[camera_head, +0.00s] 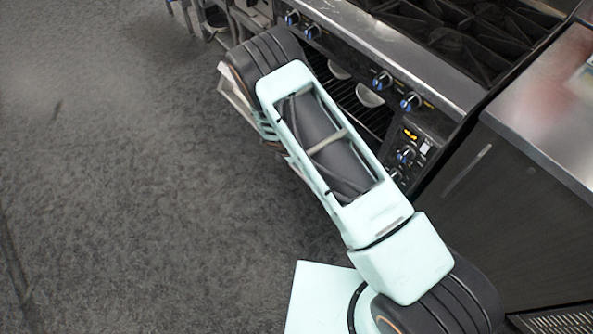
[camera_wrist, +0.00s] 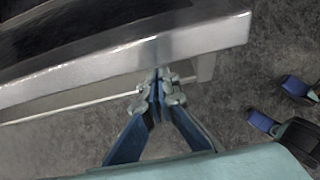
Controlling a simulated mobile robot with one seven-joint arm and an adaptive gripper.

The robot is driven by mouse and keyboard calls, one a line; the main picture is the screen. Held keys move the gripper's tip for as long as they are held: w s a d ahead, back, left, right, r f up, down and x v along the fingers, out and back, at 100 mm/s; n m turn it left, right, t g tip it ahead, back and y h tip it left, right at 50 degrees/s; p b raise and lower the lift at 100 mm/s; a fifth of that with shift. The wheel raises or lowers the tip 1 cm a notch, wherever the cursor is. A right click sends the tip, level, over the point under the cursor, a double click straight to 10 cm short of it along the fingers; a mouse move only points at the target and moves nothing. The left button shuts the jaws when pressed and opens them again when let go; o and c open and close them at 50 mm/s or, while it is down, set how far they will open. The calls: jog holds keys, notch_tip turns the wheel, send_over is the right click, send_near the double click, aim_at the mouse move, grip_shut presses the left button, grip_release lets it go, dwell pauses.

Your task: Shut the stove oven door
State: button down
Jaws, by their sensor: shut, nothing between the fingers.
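The stove (camera_head: 385,42) stands at the upper right in the head view, with blue-ringed knobs along its front. Its oven is open, and rack bars and pale round dishes (camera_head: 368,95) show inside. The oven door is mostly hidden behind my arm; a pale edge of it (camera_head: 236,102) shows at the arm's left. In the wrist view the door's steel edge (camera_wrist: 190,36) crosses the top, with a thin handle bar (camera_wrist: 70,109) along it. My gripper (camera_wrist: 159,80) is shut and empty, its tips at the door's edge; I cannot tell whether they touch it. My gripper is hidden in the head view.
A steel-topped cabinet (camera_head: 548,105) stands close to the stove's right. Metal legs of other furniture (camera_head: 205,22) show at the top. The grey floor (camera_head: 110,170) on the left is clear. Blue-and-dark parts (camera_wrist: 293,88) show at the right of the wrist view; I cannot tell what they are.

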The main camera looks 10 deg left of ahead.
jog(key=w+d+r+p, duration=0.2)
jog(key=w+d+r, duration=0.9)
jog(key=w, duration=0.5)
jog(key=shift+d+r+p, duration=0.25)
jog(key=shift+d+p, duration=0.15)
jog(key=shift+d, duration=0.85)
jog(key=shift+s+a, duration=0.1)
jog(key=shift+s, duration=0.05)
